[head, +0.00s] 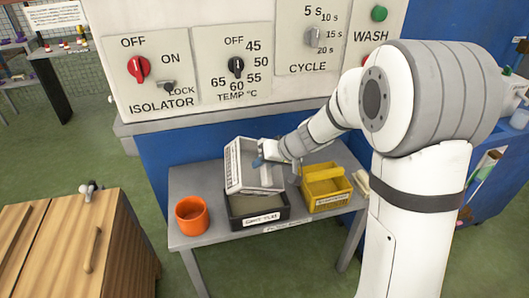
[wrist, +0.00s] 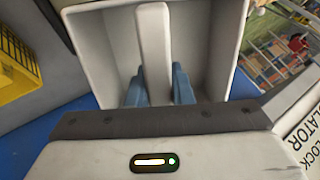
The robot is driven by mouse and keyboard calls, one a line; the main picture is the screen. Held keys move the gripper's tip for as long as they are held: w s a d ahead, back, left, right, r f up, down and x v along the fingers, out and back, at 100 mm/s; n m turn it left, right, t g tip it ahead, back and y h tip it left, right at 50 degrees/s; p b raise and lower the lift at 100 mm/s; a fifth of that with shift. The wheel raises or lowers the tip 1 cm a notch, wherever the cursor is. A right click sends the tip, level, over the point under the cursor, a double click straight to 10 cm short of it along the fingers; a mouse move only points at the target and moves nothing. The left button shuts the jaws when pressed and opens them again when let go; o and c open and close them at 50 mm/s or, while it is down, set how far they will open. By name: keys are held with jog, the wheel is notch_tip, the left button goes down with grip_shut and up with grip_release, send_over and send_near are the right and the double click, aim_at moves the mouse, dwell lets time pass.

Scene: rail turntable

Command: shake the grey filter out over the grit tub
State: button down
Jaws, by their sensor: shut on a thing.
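The grey filter (head: 240,165) is a light grey open box with slotted walls, tilted on its side in the head view. My gripper (head: 262,162) is shut on the filter's central bar, with its blue fingers on either side of it. In the wrist view my gripper (wrist: 160,88) holds the bar of the filter (wrist: 217,45), whose inside looks empty where it shows. The grit tub (head: 240,222), a black tray with a white label, stands on the grey table directly below the filter. The filter hides part of the tub's back; I cannot tell whether they touch.
An orange cup (head: 192,215) stands left of the tub. A yellow basket with a handle (head: 328,196) stands close on its right, with a pale object (head: 361,182) beyond it. The control panel (head: 200,70) rises behind. A wooden cabinet (head: 75,245) is at lower left.

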jog(key=shift+a+r+h+p, duration=0.1)
jog(key=shift+r+h+p, duration=0.35)
jog(key=shift+p, duration=0.75)
jog(key=g+h+p, duration=0.1)
jog(key=p, duration=0.4)
jog(key=shift+w+a+r, duration=0.1)
jog(key=shift+a+r, duration=0.05)
jog(key=shift+a, duration=0.05)
jog(key=h+p, duration=0.1)
jog(key=p, duration=0.5)
jog(key=shift+w+a+r+g, duration=0.1)
jog(key=shift+w+a+g, duration=0.1)
jog(key=shift+g, duration=0.1)
jog(key=h+p, duration=0.1)
jog(key=p, duration=0.6)
jog(key=g+h+p, duration=0.1)
jog(key=p, duration=0.7)
jog(key=shift+w+a+r, duration=0.1)
jog(key=shift+a+r, duration=0.05)
jog(key=shift+a, duration=0.15)
jog(key=shift+w+a+f+g+h+p, duration=0.15)
jog(key=shift+a+g+h+p, duration=0.2)
jog(key=shift+h+p, duration=0.3)
jog(key=shift+w+a+f+g+h+p, duration=0.1)
jog(key=shift+g+h+p, duration=0.4)
jog(key=shift+h, duration=0.1)
